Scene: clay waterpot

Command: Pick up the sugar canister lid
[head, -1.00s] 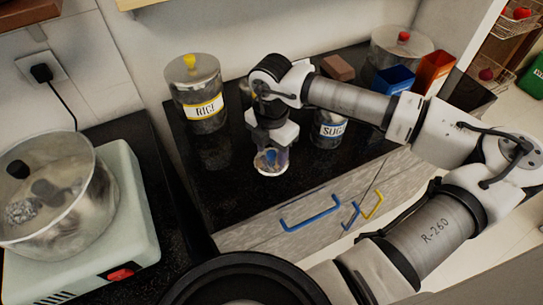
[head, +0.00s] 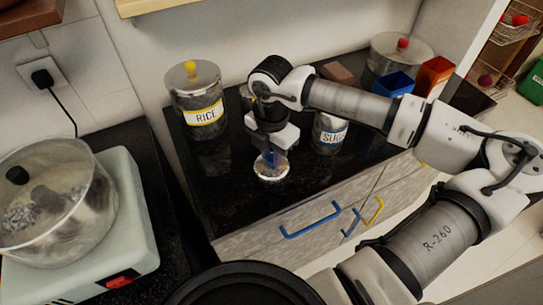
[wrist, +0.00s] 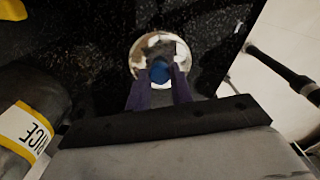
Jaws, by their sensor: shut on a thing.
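The sugar canister lid (head: 262,176) is a pale, shiny disc with a blue knob, low over the front of the black counter. It also shows in the wrist view (wrist: 139,52), where the blue knob (wrist: 160,71) sits between the fingers. My gripper (head: 271,160) points down and is shut on the knob; its two fingers (wrist: 160,80) flank it. I cannot tell whether the lid touches the counter. The sugar canister (head: 328,136), labelled SUGAR, stands just right of the gripper, partly hidden by my arm.
The rice canister (head: 197,100) with a yellow knob stands to the left. A cooker with a glass pot (head: 50,205) is at left. Drawers with handles are below.

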